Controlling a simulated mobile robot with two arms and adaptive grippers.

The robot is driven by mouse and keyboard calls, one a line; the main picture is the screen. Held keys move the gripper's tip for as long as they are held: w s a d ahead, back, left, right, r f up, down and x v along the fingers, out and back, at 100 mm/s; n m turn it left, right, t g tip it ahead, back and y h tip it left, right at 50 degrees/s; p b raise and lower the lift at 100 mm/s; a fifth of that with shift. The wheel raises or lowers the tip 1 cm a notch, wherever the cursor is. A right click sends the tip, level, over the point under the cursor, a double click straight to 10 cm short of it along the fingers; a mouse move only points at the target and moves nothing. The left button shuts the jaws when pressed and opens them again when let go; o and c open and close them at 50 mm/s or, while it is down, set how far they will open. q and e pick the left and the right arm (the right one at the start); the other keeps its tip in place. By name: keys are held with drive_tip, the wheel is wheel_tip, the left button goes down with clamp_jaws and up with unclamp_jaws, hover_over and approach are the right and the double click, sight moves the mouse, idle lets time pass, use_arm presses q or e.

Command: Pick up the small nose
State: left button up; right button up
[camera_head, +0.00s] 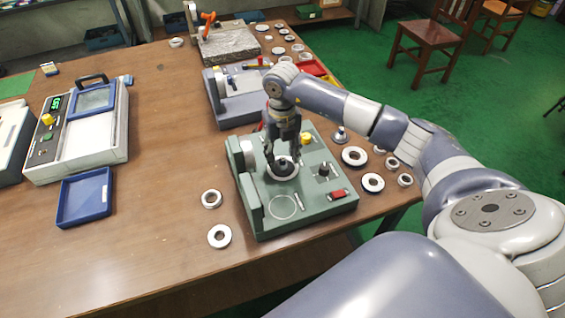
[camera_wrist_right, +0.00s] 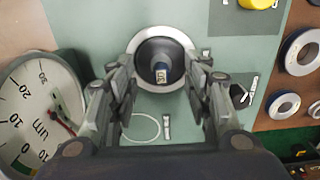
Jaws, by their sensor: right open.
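A black rounded nose (camera_head: 284,168) with a pale ring around its base sits on the green measuring device (camera_head: 325,203). In the right wrist view this nose (camera_wrist_right: 160,50) shows a small tag that seems to read 30. My right gripper (camera_head: 282,157) is open just above it, pointing down; in the wrist view its fingers (camera_wrist_right: 160,68) stand on either side of it, with gaps visible. A smaller dark knob-like piece (camera_head: 323,170) stands on the device to the right; I cannot tell which piece is the small nose. My left gripper is not in view.
A dial gauge (camera_wrist_right: 40,105) stands left of the fingers. Metal rings (camera_head: 354,156) lie right of the device, and two more (camera_head: 219,236) lie left of it. A blue tray (camera_head: 84,197) and a display instrument (camera_head: 80,130) are at the left. The table's middle is clear.

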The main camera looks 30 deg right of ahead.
drive_tip(key=shift+f, duration=1.3)
clamp_jaws()
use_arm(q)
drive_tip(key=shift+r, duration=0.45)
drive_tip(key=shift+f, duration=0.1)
use_arm(e)
drive_tip(key=shift+d+r, duration=0.1)
drive_tip(key=shift+r, duration=0.1)
